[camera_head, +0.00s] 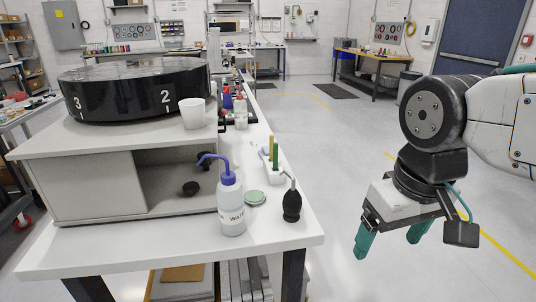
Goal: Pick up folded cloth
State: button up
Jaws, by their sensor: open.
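I cannot make out a folded cloth for certain in the head view. My gripper (392,237) hangs at the right, pointing down, with its two teal fingers apart and nothing between them. It is out past the right edge of the white bench (285,232), over the floor in the picture. A small pale green round item (255,197) lies flat on the bench, but it looks more like a lid or dish than a cloth.
A wash bottle (231,205), a black bulb blower (292,203) and a white holder with upright sticks (273,174) stand on the bench. A grey open-fronted cabinet (85,188) bears a black numbered drum (130,92) and a white cup (193,114). Open floor lies right.

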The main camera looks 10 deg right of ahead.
aim_at(265, 152)
jog(key=z, duration=1.3)
jog(key=i, duration=2.8)
jog(key=u, duration=3.05)
